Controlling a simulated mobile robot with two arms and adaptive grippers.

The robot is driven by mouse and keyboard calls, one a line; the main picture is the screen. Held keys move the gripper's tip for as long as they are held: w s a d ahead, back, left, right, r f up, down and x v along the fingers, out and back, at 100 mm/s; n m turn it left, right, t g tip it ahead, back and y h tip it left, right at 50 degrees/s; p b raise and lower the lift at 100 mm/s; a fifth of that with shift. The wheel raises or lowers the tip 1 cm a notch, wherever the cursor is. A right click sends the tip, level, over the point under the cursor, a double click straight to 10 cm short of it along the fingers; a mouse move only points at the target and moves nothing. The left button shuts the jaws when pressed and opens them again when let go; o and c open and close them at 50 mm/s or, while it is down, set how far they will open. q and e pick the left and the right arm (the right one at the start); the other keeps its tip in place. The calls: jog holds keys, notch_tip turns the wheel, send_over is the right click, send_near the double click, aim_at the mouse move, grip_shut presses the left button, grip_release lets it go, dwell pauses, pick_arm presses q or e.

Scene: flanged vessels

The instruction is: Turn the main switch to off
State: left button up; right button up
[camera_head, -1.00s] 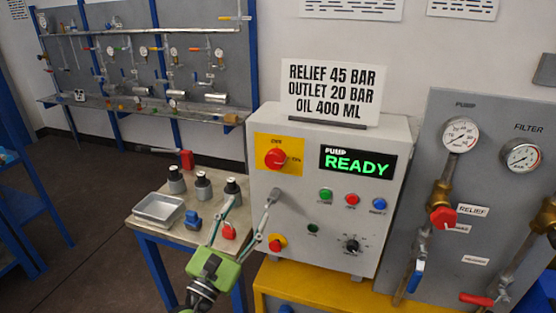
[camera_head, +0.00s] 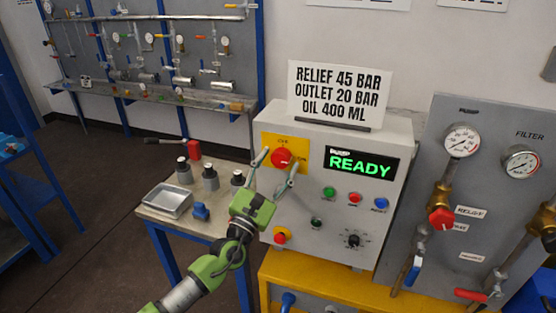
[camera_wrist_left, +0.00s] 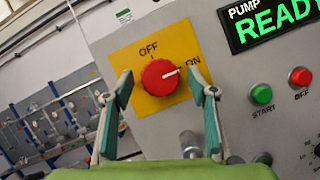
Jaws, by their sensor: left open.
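The main switch is a round red knob (camera_head: 280,158) on a yellow plate (camera_head: 267,144) at the upper left of the grey control box (camera_head: 330,215). In the left wrist view the knob (camera_wrist_left: 160,77) has a white mark that points toward ON, at its right; OFF is printed above it. My left gripper (camera_head: 279,160) is open. Its two fingers stand to the left and right of the knob in the left wrist view, with gaps on both sides. Whether the fingertips reach the knob's depth cannot be told. My right gripper is not in view.
The box also has green (camera_head: 329,193), red (camera_head: 354,198) and blue (camera_head: 381,203) buttons, a lower red emergency knob (camera_head: 281,236) and a black dial (camera_head: 352,241). A small table with a metal tray (camera_head: 167,201) and several bottles stands at left. The display reads READY.

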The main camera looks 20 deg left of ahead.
pick_arm(q)
jog(key=shift+w+d, duration=0.1)
jog(key=shift+w, duration=0.05)
jog(key=c, duration=1.1)
